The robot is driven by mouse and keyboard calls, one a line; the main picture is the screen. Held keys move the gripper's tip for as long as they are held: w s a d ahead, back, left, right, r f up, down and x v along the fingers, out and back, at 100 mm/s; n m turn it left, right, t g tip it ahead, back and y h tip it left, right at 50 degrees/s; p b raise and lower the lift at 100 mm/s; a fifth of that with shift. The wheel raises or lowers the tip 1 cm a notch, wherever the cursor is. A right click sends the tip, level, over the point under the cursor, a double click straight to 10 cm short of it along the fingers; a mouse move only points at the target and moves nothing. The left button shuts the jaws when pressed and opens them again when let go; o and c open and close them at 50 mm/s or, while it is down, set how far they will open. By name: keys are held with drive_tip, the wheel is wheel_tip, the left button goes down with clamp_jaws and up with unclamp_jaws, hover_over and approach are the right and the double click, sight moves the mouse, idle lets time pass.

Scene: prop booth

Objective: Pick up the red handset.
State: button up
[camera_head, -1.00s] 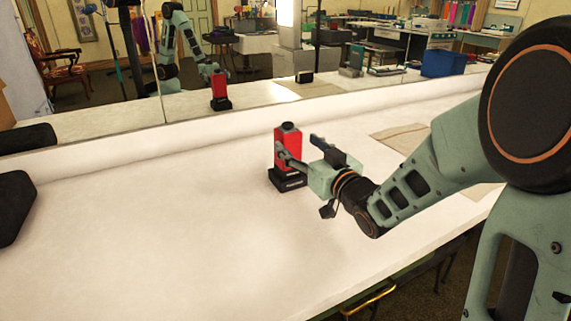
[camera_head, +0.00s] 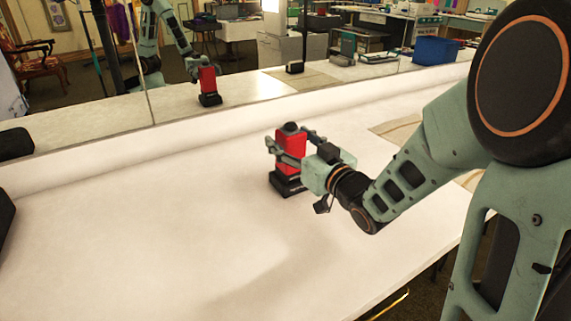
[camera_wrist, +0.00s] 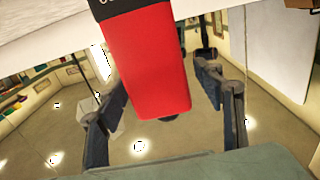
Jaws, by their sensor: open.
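The red handset (camera_head: 291,148) stands upright in a black base on the white table, with a dark knob on top. It also fills the middle of the wrist view (camera_wrist: 148,65), where it appears upside down. My gripper (camera_head: 293,145) reaches in from the right at the handset's upper body. Its fingers are open, one on either side of the handset. In the wrist view the two fingers (camera_wrist: 155,95) flank the red body, with a gap visible on the right side. Contact on the left side cannot be told. The black base (camera_head: 288,183) is partly visible below.
The white table (camera_head: 150,240) is clear in front and to the left. A mirror behind it reflects the handset, my arm and the room. A tan flat sheet (camera_head: 398,129) lies to the right. Black objects (camera_head: 5,212) sit at the left edge.

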drive_tip(key=shift+c, duration=0.5)
clamp_jaws()
drive_tip(key=shift+r, duration=0.1)
